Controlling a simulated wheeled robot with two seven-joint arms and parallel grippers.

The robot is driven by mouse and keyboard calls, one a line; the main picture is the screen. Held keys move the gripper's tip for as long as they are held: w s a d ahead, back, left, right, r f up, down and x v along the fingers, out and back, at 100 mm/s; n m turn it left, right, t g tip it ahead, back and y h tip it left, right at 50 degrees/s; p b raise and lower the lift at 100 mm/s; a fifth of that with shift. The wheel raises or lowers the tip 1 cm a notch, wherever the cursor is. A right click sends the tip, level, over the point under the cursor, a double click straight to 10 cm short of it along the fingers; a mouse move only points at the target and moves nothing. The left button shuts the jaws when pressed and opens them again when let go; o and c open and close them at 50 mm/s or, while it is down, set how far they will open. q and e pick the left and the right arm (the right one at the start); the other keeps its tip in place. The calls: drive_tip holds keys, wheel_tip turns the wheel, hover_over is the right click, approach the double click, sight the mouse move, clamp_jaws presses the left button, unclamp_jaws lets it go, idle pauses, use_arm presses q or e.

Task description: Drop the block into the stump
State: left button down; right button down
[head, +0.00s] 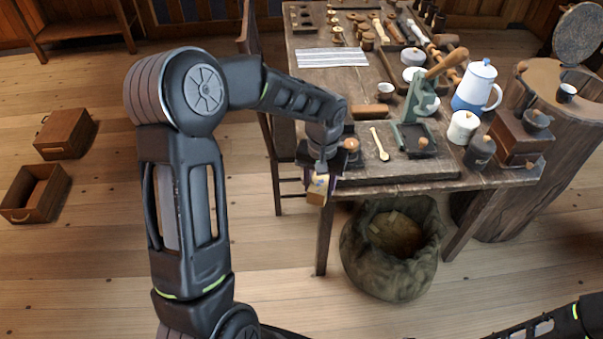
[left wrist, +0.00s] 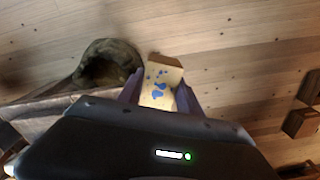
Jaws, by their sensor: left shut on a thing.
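My left gripper (head: 322,180) is shut on a small tan wooden block (head: 317,197), held in the air by the table's front left corner. In the left wrist view the block (left wrist: 161,84) shows blue spots and sits between the two fingers. A broad brown wooden stump (head: 540,180) stands at the right, beside the table, far from the block. My right gripper is out of view; only part of that arm shows at the lower right.
The wooden table (head: 355,110) holds a green press (head: 412,120), a wooden spoon (head: 379,145), a blue and white pot (head: 477,90) and several spools. An open sack (head: 385,275) stands on the floor at the table's front. Two wooden boxes (head: 65,135) lie at left.

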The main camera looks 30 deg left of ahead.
use_arm(q)
drive_tip(key=d+f+m, duration=0.3)
drive_tip(key=d+f, duration=0.4)
drive_tip(key=f, duration=0.1)
drive_tip(key=shift+s+d+f, duration=0.15)
drive_tip(key=shift+d, duration=0.25)
